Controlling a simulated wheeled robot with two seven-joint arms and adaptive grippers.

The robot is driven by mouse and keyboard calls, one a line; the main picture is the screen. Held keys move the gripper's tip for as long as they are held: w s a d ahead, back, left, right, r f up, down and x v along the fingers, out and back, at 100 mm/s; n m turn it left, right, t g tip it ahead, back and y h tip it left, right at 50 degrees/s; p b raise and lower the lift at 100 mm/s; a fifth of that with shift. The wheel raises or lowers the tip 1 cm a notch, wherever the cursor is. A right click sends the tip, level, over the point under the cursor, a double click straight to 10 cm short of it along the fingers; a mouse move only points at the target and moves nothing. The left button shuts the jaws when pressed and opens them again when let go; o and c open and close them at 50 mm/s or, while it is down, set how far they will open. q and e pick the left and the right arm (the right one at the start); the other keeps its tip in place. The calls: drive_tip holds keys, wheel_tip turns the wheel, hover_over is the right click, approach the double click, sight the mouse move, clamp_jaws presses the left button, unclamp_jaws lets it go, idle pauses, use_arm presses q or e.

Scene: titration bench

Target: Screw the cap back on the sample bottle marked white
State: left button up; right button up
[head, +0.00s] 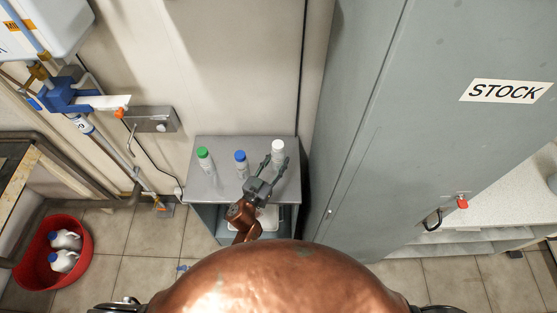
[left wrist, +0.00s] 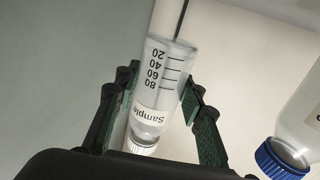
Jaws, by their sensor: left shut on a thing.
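The white-capped sample bottle (head: 278,155) stands upright at the right of a small grey table (head: 212,186). In the left wrist view the bottle (left wrist: 160,85) appears upside down, with volume marks and a "Sample" label. Its white cap (left wrist: 141,146) sits on the neck; I cannot tell how tight it is. My left gripper (head: 277,164) has its fingers on either side of this bottle and is shut on it. In the left wrist view its fingers (left wrist: 160,92) flank the bottle's body. My right gripper is not in view.
A blue-capped bottle (head: 241,163) stands close to the left of the white one. A green-capped bottle (head: 204,159) stands farther left. A grey STOCK cabinet (head: 400,120) rises just right of the table. A red tub (head: 84,238) with jugs is on the floor.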

use_arm(q)
drive_tip(key=shift+w+d+f, duration=0.25)
drive_tip(key=shift+f, duration=0.05)
drive_tip(key=shift+f+b, duration=0.4)
drive_tip(key=shift+b, duration=0.2)
wheel_tip(320, 180, down, 3)
drive_tip(key=b, duration=0.3)
drive_tip(key=shift+r, duration=0.1)
wheel_tip(320, 180, down, 2)
drive_tip(key=shift+b, duration=0.85)
drive_tip(key=shift+f, duration=0.3)
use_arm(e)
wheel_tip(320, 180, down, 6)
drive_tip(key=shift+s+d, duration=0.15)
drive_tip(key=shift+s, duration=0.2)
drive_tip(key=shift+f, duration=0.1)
use_arm(q)
drive_tip(key=shift+f, duration=0.2)
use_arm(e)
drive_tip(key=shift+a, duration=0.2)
